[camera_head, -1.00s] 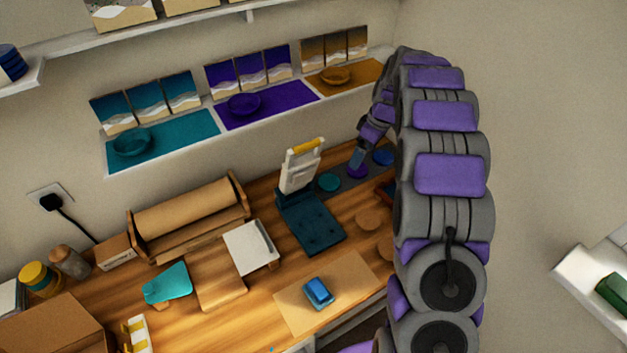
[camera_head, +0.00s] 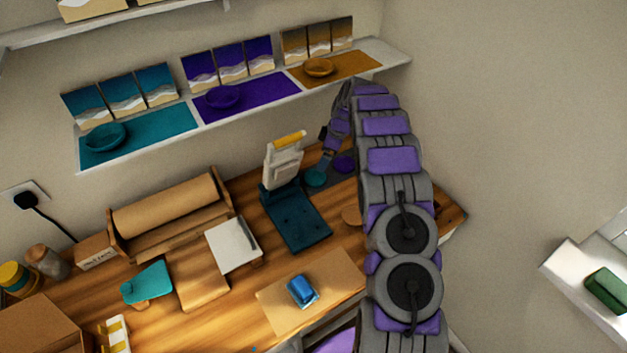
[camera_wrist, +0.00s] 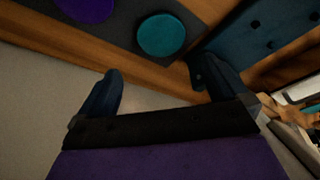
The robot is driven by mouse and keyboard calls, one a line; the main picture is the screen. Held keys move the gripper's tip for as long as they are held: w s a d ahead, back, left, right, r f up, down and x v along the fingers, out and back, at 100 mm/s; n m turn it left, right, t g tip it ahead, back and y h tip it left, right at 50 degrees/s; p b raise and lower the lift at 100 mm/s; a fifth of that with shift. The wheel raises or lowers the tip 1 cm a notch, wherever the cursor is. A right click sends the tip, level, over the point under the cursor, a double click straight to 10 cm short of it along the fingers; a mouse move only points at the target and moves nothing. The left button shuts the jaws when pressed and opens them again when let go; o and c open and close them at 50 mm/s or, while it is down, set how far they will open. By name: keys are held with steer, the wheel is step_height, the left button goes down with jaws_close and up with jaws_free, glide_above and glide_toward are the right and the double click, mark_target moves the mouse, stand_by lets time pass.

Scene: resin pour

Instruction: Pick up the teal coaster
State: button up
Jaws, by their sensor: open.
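The teal coaster (camera_head: 314,178) is a flat round disc lying on a dark grey mat (camera_head: 343,178) at the back of the wooden bench. In the wrist view the teal coaster (camera_wrist: 161,36) appears whole, just beyond my fingertips and roughly between them. My gripper (camera_wrist: 156,70) is open and empty, its two dark fingers spread apart. In the head view my gripper (camera_head: 326,154) hangs close above the coaster, small and partly lost against my arm.
A purple coaster (camera_head: 344,163) lies beside the teal one on the mat. A dark teal stand (camera_head: 295,215) with a pale upright back is close by; its holed plate (camera_wrist: 262,30) nears my right finger. A shelf (camera_head: 140,152) with bowls runs above the bench.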

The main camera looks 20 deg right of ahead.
glide_above(316, 177)
steer(key=d, duration=0.2)
steer(key=f, duration=0.3)
steer(key=f+b, duration=0.1)
steer(key=f, duration=0.1)
steer(key=shift+s+d+f, duration=0.15)
steer(key=shift+s+d, duration=0.05)
steer(key=shift+s, duration=0.05)
steer(key=x, duration=0.2)
steer(key=b+x, duration=0.1)
steer(key=x, duration=0.2)
steer(key=shift+s+a+f, duration=0.1)
steer(key=shift+s+a, duration=0.1)
steer(key=shift+a, duration=0.25)
steer(key=shift+d, duration=0.1)
steer(key=shift+c, duration=0.5)
steer(key=c, duration=0.7)
